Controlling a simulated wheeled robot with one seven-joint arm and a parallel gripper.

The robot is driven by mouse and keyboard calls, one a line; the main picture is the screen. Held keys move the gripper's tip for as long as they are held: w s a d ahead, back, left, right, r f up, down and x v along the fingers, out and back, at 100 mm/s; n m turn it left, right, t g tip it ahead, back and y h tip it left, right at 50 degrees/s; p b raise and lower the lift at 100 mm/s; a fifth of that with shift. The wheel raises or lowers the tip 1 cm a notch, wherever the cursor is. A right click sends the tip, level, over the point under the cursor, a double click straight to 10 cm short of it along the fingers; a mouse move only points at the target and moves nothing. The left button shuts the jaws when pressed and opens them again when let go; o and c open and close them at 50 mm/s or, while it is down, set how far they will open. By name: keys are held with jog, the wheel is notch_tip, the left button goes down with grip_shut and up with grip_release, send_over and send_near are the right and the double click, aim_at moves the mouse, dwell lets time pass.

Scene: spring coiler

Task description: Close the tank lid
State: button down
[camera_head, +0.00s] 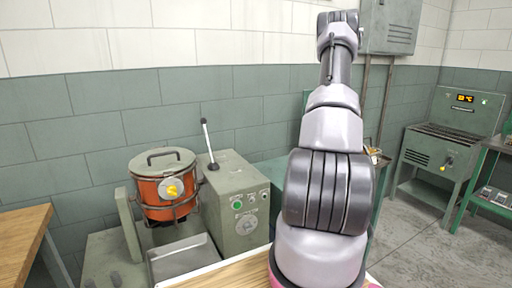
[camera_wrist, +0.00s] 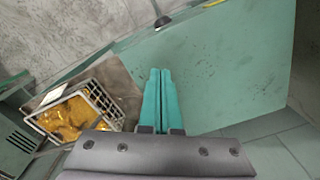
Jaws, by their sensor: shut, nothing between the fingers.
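My gripper (camera_wrist: 160,73) shows in the wrist view with its two teal fingers together and nothing between them. Behind the fingers is a large flat green panel (camera_wrist: 225,65), which looks like the tank's lid or top. I cannot tell whether the fingertips touch it. A dark knob (camera_wrist: 163,21) shows at its upper edge. In the head view, green bodywork (camera_head: 266,171) and a small upright green strip (camera_head: 306,98) show behind my arm. The arm hides most of the tank there, and I cannot clearly see the lid's angle. My gripper cannot be made out in the head view.
A wire basket (camera_wrist: 113,110) with orange-yellow contents sits left of the fingers. An orange pot (camera_head: 166,190) with its own grey lid (camera_head: 162,161) stands on a grey-green machine (camera_head: 240,222) with an upright lever. A green oven-like unit (camera_head: 450,142) stands right, with open floor before it.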

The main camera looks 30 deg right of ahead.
jog(key=shift+f, duration=0.1)
jog(key=shift+d+f, duration=0.35)
jog(key=shift+f, duration=0.6)
jog(key=shift+d+f, duration=0.35)
jog(key=shift+f, duration=0.65)
jog(key=shift+d+f, duration=0.35)
jog(key=shift+f, duration=0.6)
notch_tip(320, 180, up, 8)
jog(key=shift+w+r, duration=0.1)
